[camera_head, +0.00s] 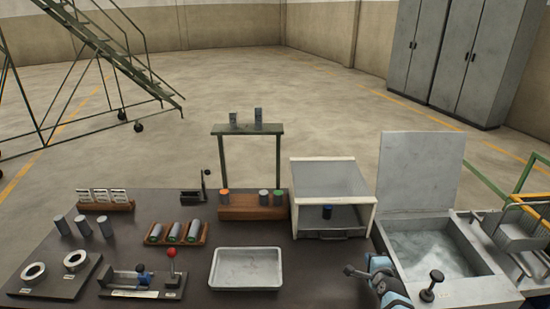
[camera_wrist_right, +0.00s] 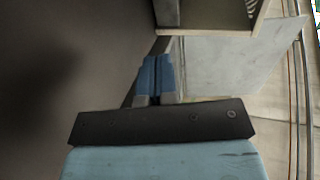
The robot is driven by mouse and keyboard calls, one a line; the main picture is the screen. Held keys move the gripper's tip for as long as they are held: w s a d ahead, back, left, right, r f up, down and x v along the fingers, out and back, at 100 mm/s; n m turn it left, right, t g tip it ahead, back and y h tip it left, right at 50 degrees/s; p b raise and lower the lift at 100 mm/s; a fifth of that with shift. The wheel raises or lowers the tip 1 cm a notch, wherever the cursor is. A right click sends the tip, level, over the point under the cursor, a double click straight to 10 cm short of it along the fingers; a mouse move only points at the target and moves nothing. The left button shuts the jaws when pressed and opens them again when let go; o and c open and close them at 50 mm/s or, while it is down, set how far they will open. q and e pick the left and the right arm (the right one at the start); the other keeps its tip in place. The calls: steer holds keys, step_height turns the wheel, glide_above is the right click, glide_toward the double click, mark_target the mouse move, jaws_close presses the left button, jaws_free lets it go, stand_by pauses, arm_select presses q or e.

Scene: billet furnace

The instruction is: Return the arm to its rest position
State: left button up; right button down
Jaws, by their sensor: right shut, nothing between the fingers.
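My right gripper (camera_head: 380,268) shows at the bottom of the head view, between the white tray and the open grey basin. It is low in the picture, in front of the clear-topped box. In the right wrist view its blue and grey fingers (camera_wrist_right: 155,78) are together, with nothing between them. The rest of the right arm is mostly cut off by the lower edge. My left gripper is not in view.
The dark table holds a white tray (camera_head: 246,269), a clear-topped box (camera_head: 331,177) and a wooden block with cylinders (camera_head: 250,212). The basin (camera_head: 467,292) has a raised lid (camera_head: 421,172) and a black-knobbed handle (camera_head: 432,286). A wire basket (camera_head: 520,225) stands at right.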

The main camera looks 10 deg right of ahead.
steer(key=s+a+n+g+y, duration=0.1)
steer(key=s+a+n, duration=0.1)
steer(key=s+n, duration=0.1)
steer(key=s+a+r+n+g+y, duration=0.1)
steer(key=s+a+n, duration=0.2)
steer(key=s+a+n+g+y, duration=0.1)
steer(key=s+a+n, duration=0.2)
steer(key=s, duration=0.1)
steer(key=shift+a+r, duration=0.2)
steer(key=shift+r, duration=0.05)
steer(key=s+a+r+n+g, duration=0.25)
steer(key=s+a+n, duration=0.2)
steer(key=s, duration=0.45)
steer(key=s+a+r+n+g, duration=0.25)
steer(key=s+r+n, duration=0.2)
steer(key=s, duration=0.55)
steer(key=s+a+r+n+g, duration=0.25)
steer(key=s+a+n, duration=0.25)
steer(key=s, duration=0.4)
steer(key=w+a+f+t+y, duration=0.1)
steer(key=w+a+f+t, duration=0.2)
steer(key=f, duration=0.3)
steer(key=w+a+f+t+y, duration=0.2)
steer(key=w+a+f+t, duration=0.1)
steer(key=f, duration=0.4)
steer(key=shift+w+f+n+t, duration=0.2)
steer(key=shift+n+t, duration=0.1)
steer(key=shift+t, duration=0.45)
